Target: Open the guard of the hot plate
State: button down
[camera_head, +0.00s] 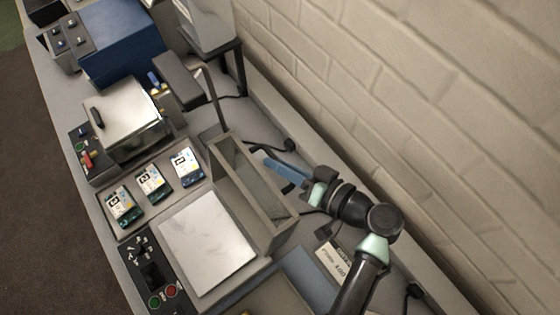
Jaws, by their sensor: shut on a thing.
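The hot plate (207,243) is a pale, marbled square plate in a grey housing. Its control panel (152,272) has knobs and green and red buttons. The guard (283,212) is a grey frame with a see-through pane, raised at the plate's wall side. It leaves the plate's top uncovered.
A tray with several labelled packs (152,183) lies beyond the plate. Past it stand a glass-sided box with a silver lid (124,104) and a blue machine (122,42). A brick wall (430,110) runs close along my arm's right side. Cables lie behind the guard.

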aim_at(258, 192)
dwell(0.4)
jog(key=shift+n+h, duration=0.6)
jog(key=shift+n, duration=0.3)
jog(key=s+a+r, duration=0.2)
jog(key=a, duration=0.1)
jog(key=shift+s+r, duration=0.1)
jog(key=shift+s, duration=0.05)
jog(key=shift+d, duration=0.1)
jog(key=c, duration=0.9)
grip_release()
jog(key=shift+o, duration=0.2)
